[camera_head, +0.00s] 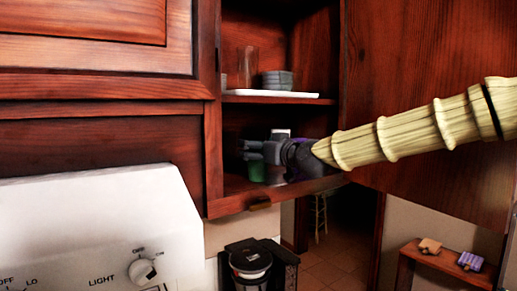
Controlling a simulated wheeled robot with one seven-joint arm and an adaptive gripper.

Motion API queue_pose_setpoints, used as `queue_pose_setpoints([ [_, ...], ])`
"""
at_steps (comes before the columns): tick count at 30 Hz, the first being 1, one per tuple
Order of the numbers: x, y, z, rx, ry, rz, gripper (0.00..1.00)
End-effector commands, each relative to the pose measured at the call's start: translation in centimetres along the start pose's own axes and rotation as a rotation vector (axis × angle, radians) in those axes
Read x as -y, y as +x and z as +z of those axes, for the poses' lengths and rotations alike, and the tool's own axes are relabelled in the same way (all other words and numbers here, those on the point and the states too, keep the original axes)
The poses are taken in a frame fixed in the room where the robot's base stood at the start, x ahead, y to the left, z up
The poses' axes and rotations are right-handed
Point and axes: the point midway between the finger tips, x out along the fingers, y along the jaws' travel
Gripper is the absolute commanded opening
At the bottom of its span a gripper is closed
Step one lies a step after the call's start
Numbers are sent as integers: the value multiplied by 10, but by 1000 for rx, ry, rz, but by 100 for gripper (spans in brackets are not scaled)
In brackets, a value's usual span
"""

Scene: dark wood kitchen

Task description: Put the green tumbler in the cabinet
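The wooden cabinet (238,206) has its door (430,60) standing open to the right. My arm reaches in from the right, and my gripper (250,149) is inside the lower compartment, pointing left. The green tumbler (257,173) is in that lower compartment, just below and behind my gripper in the picture. Its upper part is hidden by the gripper. I cannot tell whether the fingers touch it, or whether they are open or shut.
A clear glass (247,66), stacked grey bowls (277,80) and a white tray (272,94) are on the upper shelf. A pale upright object (279,171) is partly hidden behind my gripper. A coffee maker (250,262) and white stove panel (95,225) stand below.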

Motion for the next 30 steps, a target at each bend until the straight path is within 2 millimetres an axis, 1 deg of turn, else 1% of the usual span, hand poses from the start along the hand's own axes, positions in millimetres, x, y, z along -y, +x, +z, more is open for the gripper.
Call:
queue_pose_setpoints([
  [6,0,0,-3,0,0,0,87],
  [8,0,-5,0,0,0,0,87],
  [11,0,-16,1,0,-1,0,87],
  [24,0,-76,1,-1,-1,0,87],
  [30,0,-100,0,-2,-1,0,87],
])
